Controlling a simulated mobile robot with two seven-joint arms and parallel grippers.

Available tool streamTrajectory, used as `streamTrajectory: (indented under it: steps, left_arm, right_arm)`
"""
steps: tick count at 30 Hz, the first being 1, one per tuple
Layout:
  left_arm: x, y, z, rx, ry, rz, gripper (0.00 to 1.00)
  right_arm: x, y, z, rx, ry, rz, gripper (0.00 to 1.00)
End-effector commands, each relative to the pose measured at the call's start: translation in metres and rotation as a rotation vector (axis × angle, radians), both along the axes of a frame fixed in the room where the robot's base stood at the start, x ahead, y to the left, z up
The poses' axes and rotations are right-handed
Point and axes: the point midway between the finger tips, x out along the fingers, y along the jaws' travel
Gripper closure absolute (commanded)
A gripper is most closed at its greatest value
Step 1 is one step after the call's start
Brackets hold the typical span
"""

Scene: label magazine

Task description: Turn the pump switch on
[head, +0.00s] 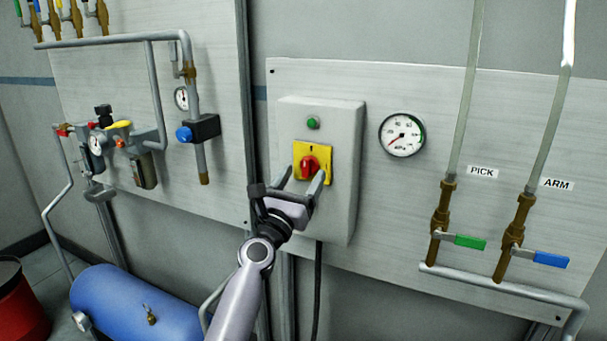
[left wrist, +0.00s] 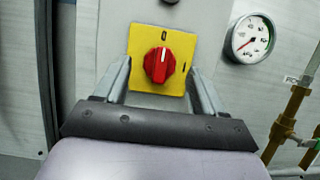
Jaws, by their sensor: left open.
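The pump switch is a red rotary knob (head: 308,165) on a yellow plate (head: 325,150), mounted on a grey box (head: 343,175) on the wall panel. In the left wrist view the red knob (left wrist: 159,65) has a white mark pointing up at the "0" on the yellow plate (left wrist: 146,40); another mark is at the plate's right. My left gripper (head: 303,177) is in front of the switch with its fingers open, pointing at the box. In the left wrist view the open fingers (left wrist: 160,72) lie on either side of the knob; contact cannot be told. My right gripper is not in view.
A green button or lamp (head: 313,122) is above the switch. A pressure gauge (head: 402,134) hangs to the right, its needle low. Pipes with a green-handled valve (head: 470,242) and a blue-handled valve (head: 551,259) are further right. A blue tank (head: 135,305) is at lower left.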

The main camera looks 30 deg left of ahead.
Motion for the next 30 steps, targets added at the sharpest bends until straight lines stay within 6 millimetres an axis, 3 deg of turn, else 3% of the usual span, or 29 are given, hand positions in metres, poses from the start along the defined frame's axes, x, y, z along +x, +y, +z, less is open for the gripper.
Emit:
streamTrajectory:
  steps: [6, 14, 20, 30]
  left_arm:
    - [0.0125, 0.0007, 0.0053, 0.002, 0.000, 0.001, 0.31]
    - [0.0134, 0.0007, 0.0055, 0.002, 0.000, 0.000, 0.31]
    - [0.0133, 0.0008, 0.0053, 0.002, 0.001, 0.001, 0.86]
    - [0.0131, 0.0013, 0.0046, 0.040, 0.003, 0.002, 0.86]
  right_arm:
    - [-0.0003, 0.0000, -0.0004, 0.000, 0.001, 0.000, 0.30]
    - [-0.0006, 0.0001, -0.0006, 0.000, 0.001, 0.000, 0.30]
    - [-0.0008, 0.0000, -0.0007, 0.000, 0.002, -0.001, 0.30]
    - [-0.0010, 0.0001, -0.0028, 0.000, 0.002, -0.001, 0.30]
